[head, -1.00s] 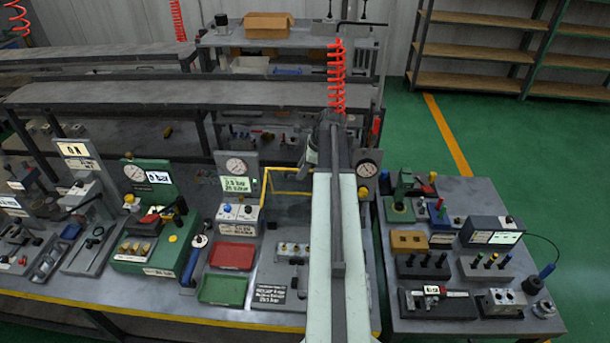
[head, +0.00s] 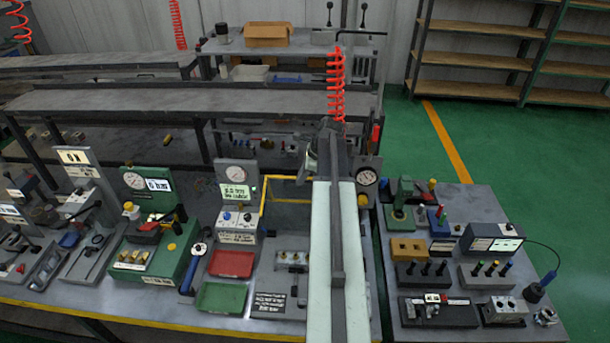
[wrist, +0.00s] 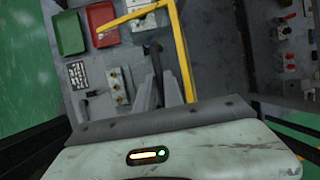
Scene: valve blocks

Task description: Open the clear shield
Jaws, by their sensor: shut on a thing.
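The clear shield (head: 264,194) has a yellow frame and stands on the bench just left of my arm in the head view. Its yellow frame also shows in the wrist view (wrist: 178,40), running along the top and down the right. My gripper (wrist: 156,84) is in the middle of the wrist view, inside the bend of the frame. Its fingers are shut on a dark handle (wrist: 152,48). How the handle joins the shield is hard to see. In the head view my arm hides the right part of the shield, and the fingertips cannot be made out.
A red tray (head: 232,264) and a green tray (head: 221,297) lie left of the shield. A valve block (head: 292,258) sits close to my arm. A pressure gauge (head: 366,178) stands just right of the arm. A second bench with several fixtures is at the right.

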